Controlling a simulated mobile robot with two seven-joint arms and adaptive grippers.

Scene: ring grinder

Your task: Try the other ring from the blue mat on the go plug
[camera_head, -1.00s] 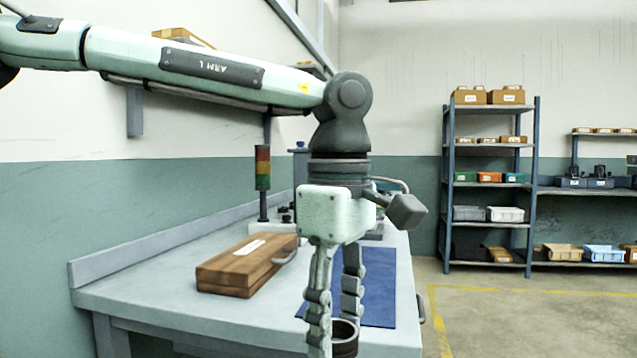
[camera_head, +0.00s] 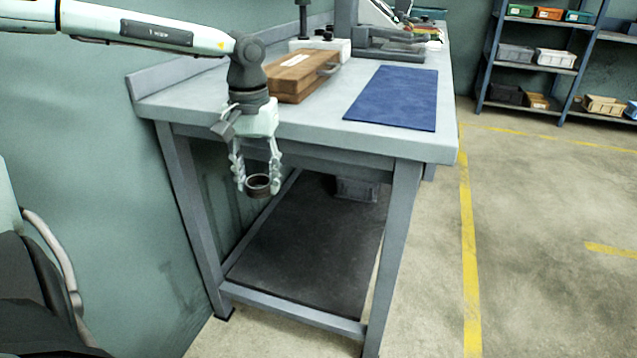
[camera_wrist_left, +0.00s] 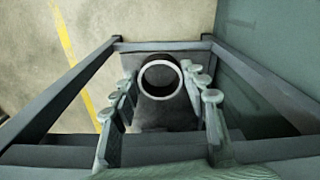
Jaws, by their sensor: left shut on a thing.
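My left gripper (camera_head: 257,183) hangs fingers-down in front of the bench's front left part, clear of the benchtop. It is shut on a dark metal ring (camera_head: 259,191), held low between the fingertips. In the left wrist view the ring (camera_wrist_left: 160,96) shows end-on with a pale rim, between the two fingers. The blue mat (camera_head: 396,98) lies on the bench and its visible surface is bare. I cannot make out the go plug in these views. My right gripper is not in view.
A wooden case (camera_head: 300,76) with a handle lies left of the mat on the bench (camera_head: 330,128). Grey equipment (camera_head: 390,50) stands at the back. A dark lower shelf (camera_head: 300,250) is under the bench. Open floor lies to the right.

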